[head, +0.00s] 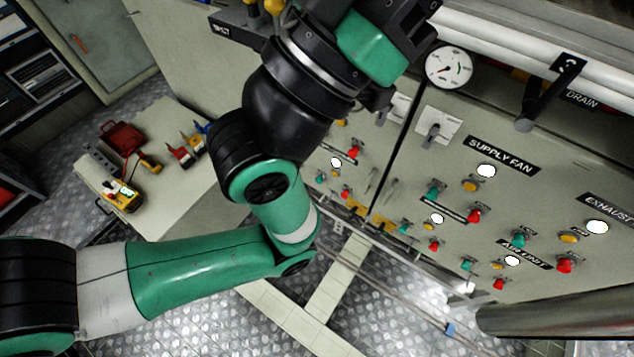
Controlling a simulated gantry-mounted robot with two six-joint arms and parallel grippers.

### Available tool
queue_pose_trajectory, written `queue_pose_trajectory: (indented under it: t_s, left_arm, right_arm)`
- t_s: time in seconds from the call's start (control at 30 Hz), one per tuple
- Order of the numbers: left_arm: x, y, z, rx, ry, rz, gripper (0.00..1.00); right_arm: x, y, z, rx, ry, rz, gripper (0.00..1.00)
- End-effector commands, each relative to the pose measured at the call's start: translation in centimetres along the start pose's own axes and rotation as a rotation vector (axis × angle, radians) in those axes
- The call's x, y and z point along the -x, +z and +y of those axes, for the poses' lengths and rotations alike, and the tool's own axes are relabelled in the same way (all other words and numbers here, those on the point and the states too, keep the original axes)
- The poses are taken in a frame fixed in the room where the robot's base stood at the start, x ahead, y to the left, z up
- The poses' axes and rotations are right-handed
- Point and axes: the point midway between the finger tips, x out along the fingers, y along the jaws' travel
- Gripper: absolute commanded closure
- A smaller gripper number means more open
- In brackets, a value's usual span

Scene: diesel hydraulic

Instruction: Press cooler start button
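The control panel (400,170) fills the right half of the head view, with groups of green, red and yellow controls and white lamps. Green buttons show near the SUPPLY FAN label (502,155), including one (433,192), and near the EXHAUST label (608,208), including one (520,239). Smaller labels (443,210) are too small to read, so I cannot tell which button is the cooler start. My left arm comes in from the left and bends up in front of the panel's left part, hiding some of it. Its gripper fingers do not show. My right gripper is out of view.
A gauge (449,68) and a black handle (545,98) by the DRAIN label are at the panel's top. A table (160,235) with a red toolbox (123,137) and a yellow meter (122,197) stands left. The metal floor (390,310) below the panel is partly clear.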

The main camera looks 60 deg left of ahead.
Motion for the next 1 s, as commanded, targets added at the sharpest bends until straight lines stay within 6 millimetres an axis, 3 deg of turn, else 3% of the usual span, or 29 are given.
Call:
queue_pose_trajectory:
  t_s: [0.03, 0.23, 1.0]
  left_arm:
    - [0.0, 0.0, 0.0, 0.0, 0.0, 0.0, 0.66]
    - [0.0, 0.0, 0.0, 0.0, 0.0, 0.0, 1.0]
    - [0.0, 0.0, 0.0, 0.0, 0.0, 0.0, 1.0]
  right_arm:
    - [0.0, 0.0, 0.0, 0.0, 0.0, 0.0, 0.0]
    - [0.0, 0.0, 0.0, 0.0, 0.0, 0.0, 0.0]
    - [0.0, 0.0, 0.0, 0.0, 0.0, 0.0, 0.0]
